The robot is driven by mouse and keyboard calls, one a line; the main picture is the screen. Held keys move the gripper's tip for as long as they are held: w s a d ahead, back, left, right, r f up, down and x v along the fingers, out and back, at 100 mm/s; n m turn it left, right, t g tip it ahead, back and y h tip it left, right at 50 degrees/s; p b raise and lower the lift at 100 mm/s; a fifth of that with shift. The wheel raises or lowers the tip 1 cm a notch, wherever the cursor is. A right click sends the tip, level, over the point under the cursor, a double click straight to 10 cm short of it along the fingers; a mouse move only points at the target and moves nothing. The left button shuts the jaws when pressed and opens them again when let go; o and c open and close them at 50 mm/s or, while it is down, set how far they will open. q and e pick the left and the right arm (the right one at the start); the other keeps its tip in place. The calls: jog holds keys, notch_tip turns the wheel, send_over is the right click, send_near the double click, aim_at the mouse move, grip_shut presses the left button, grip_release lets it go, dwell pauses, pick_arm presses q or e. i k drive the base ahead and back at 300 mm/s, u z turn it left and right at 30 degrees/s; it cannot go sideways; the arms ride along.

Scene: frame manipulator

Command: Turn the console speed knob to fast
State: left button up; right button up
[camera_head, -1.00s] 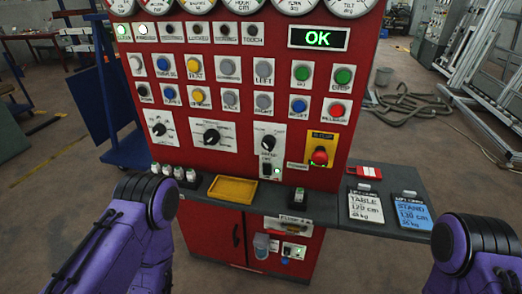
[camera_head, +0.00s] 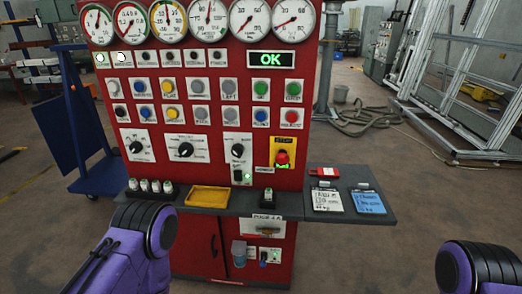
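The red console (camera_head: 307,60) stands in front of me. Its speed knob (camera_head: 238,150) is a black dial on a white plate, on the right of a row of three black knobs. The plate's lettering is too small to read surely, and I cannot tell the exact pointer setting. A small switch with a green light (camera_head: 238,176) sits just below it. Only purple and black links of my arms show at the lower left and lower right. Both grippers are out of view, and neither arm touches the console.
A red emergency button (camera_head: 282,157) on yellow sits right of the knob. A grey shelf (camera_head: 315,214) juts out below, with a yellow tray (camera_head: 207,197), small switch blocks and two clipboards. A blue cart (camera_head: 100,176) stands left. Round gauges line the top.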

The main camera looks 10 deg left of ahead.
aim_at(237, 149)
jog(key=z, duration=0.05)
jog(key=i, duration=0.85)
jog(key=u, duration=0.3)
